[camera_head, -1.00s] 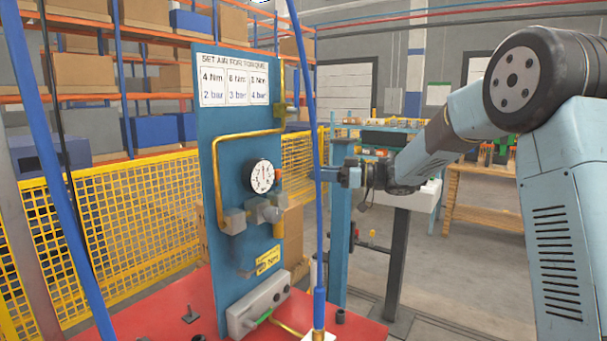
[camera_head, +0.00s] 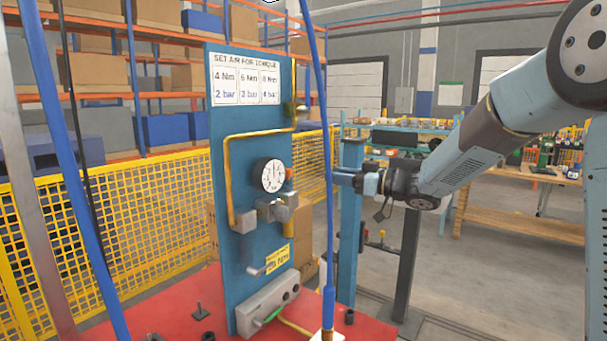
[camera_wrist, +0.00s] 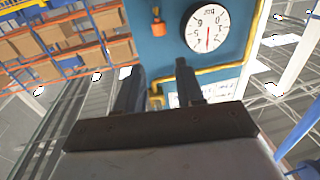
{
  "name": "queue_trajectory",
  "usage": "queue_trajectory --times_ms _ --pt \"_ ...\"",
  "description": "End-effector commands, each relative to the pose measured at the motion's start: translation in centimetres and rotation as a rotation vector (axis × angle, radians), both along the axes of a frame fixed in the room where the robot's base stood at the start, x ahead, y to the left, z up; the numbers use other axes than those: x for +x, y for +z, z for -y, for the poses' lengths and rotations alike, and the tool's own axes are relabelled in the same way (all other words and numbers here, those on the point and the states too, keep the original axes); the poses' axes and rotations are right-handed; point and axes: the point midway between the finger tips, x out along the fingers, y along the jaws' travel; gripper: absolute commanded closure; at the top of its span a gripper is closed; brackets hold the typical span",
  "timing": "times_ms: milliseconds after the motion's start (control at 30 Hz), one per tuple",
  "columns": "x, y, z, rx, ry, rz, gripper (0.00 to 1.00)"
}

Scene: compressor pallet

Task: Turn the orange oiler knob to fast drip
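The orange oiler knob (camera_wrist: 158,28) shows small near the top of the wrist view, on the blue panel beside the round gauge. In the head view it is too small to make out clearly. The gauge (camera_head: 272,175) sits mid-height on the blue panel (camera_head: 232,120); it also shows in the wrist view (camera_wrist: 207,29). My gripper (camera_head: 337,176) is just right of the panel at gauge height. In the wrist view my gripper's two fingers (camera_wrist: 158,78) stand apart with nothing between them, and the knob lies beyond their tips, apart from them.
A brass pipe (camera_head: 228,170) runs along the panel. A blue hose (camera_head: 329,200) hangs upright between the panel and my arm. A torque chart (camera_head: 245,79) is at the panel's top. A red base (camera_head: 175,315) lies below. Yellow mesh fencing (camera_head: 150,215) stands behind.

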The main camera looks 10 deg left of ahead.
Motion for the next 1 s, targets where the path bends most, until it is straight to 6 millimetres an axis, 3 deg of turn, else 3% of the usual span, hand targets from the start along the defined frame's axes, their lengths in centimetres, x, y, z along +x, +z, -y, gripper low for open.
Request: queue_trajectory --times_ms 167,367,1000 --pt "-1.5 -0.6 0.1 -0.016 -0.078 -0.002 0.62" --pt "-1.1 -0.7 -1.2 -0.017 -0.086 -0.001 0.62" --pt "2.3 -0.7 -11.2 -0.017 -0.085 -0.002 0.62"
